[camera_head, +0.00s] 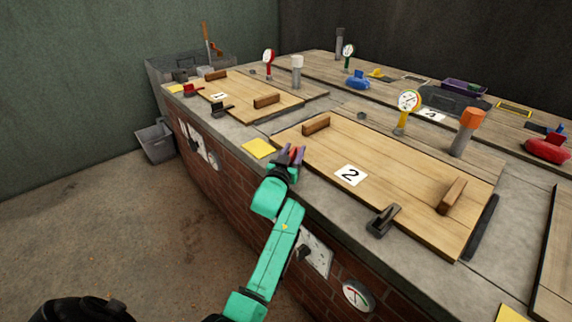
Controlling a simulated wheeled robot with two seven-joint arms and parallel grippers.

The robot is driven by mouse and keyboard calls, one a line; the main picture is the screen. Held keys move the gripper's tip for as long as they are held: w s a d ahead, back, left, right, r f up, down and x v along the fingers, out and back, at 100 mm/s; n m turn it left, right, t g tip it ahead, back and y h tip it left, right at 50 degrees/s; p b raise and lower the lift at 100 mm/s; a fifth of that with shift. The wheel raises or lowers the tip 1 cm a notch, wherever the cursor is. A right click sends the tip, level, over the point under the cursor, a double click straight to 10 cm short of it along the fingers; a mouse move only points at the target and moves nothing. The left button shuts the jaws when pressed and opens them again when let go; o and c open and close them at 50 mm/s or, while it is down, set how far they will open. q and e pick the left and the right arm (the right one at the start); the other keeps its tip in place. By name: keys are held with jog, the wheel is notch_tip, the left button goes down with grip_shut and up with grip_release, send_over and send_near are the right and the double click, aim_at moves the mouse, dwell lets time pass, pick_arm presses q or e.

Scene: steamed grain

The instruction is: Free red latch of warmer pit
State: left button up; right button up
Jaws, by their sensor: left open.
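My left gripper (290,155), on a green arm, is open at the near left edge of the wooden lid marked 2 (330,143). A small reddish part shows between and beside its purple fingers; it may be the red latch of this pit, but the fingers hide most of it. I cannot tell whether they touch it. A black latch (383,220) sits at the lid's near right edge. The lid marked 1 (240,92), farther left, has its own red latch (188,90) and a black latch (221,109). My right gripper is out of view.
Lid 2 has wooden handles (316,125) and (452,196). A yellow square (258,148) lies left of my gripper. Brick front (230,180) drops to open floor.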

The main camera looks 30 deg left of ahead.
pick_arm(q)
jog(key=s+d+p, duration=0.2)
jog(key=s, duration=1)
jog(key=shift+s, duration=0.4)
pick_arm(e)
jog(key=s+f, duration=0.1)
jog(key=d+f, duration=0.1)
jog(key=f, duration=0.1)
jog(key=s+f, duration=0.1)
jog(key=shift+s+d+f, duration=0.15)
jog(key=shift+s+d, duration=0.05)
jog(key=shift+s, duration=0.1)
